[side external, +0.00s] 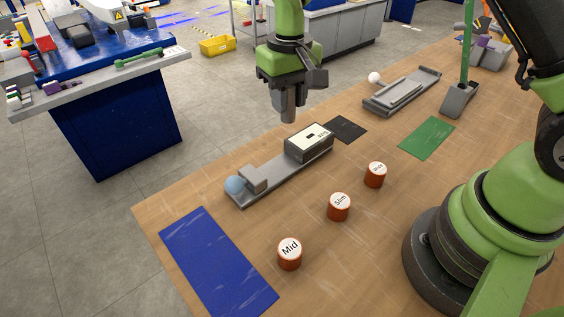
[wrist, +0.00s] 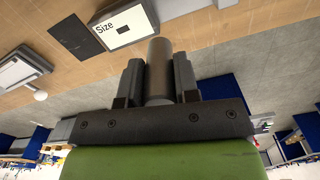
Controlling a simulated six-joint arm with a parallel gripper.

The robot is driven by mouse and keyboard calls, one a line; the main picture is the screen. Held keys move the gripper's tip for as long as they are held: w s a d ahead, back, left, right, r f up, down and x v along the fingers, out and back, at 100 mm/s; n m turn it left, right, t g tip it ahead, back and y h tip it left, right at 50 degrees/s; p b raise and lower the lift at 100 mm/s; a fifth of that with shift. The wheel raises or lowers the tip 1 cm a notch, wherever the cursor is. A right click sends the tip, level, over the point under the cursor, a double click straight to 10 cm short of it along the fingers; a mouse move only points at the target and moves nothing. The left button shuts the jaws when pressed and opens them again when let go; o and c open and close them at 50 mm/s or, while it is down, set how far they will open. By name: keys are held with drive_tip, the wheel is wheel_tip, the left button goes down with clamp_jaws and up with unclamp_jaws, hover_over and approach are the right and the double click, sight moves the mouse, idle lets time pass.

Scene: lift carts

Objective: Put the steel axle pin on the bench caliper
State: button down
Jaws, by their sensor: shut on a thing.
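My gripper (side external: 288,103) points down over the bench, above and a little behind the bench caliper. In the wrist view my gripper (wrist: 159,80) is shut on the steel axle pin (wrist: 159,62), a plain grey cylinder that sticks out past the fingertips. The display box (wrist: 121,24) also shows in the wrist view. The pin is apart from the caliper.
Orange canisters marked Mid (side external: 289,254), Slim (side external: 339,207) and one with small lettering (side external: 375,175) stand in front of the caliper. Blue (side external: 218,262), black (side external: 346,130) and green (side external: 427,138) mats lie flat. A grey tray-like device (side external: 402,94) with a white ball is behind.

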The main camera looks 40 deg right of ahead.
drive_tip(key=a, duration=0.3)
hover_over(280, 167)
wheel_tip(280, 167, down, 10)
drive_tip(key=shift+w+r, duration=0.1)
drive_tip(key=shift+f, duration=0.2)
drive_tip(key=c, duration=1.1)
unclamp_jaws()
drive_tip(key=shift+r, duration=0.1)
